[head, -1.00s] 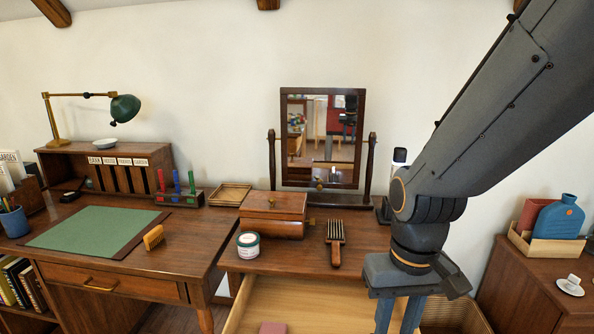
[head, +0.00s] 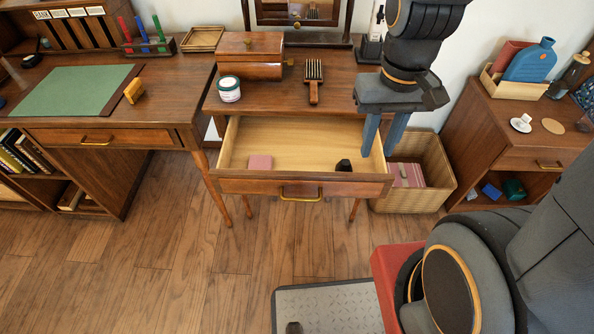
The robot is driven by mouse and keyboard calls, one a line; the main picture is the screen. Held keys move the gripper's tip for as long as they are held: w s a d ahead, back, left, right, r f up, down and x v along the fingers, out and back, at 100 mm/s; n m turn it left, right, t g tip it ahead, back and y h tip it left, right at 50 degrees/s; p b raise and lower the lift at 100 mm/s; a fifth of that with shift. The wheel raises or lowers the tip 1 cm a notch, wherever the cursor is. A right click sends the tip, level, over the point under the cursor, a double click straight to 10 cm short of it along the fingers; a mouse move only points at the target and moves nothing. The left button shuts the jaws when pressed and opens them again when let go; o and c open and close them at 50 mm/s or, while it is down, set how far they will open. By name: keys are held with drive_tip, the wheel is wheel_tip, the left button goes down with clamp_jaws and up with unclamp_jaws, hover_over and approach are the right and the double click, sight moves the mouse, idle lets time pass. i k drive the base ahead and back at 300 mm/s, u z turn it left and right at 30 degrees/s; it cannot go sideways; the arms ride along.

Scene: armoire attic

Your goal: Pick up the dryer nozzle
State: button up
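A small black piece, which looks like the dryer nozzle (head: 343,165), lies in the open drawer (head: 240,142) near its front right corner. My gripper (head: 380,150) points down above the right end of the drawer, to the right of the black piece. Its two fingers are apart with nothing seen between them. The fingertips look separate from the black piece. Their exact height over the drawer is hard to tell.
A pink block (head: 260,162) lies in the drawer's left part. A wicker basket (head: 440,185) stands right of the drawer.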

sight(344, 165)
drive_tip(key=u, duration=1.05)
drive_tip(key=k, duration=0.75)
drive_tip(key=z, duration=0.65)
drive_tip(key=i, duration=0.5)
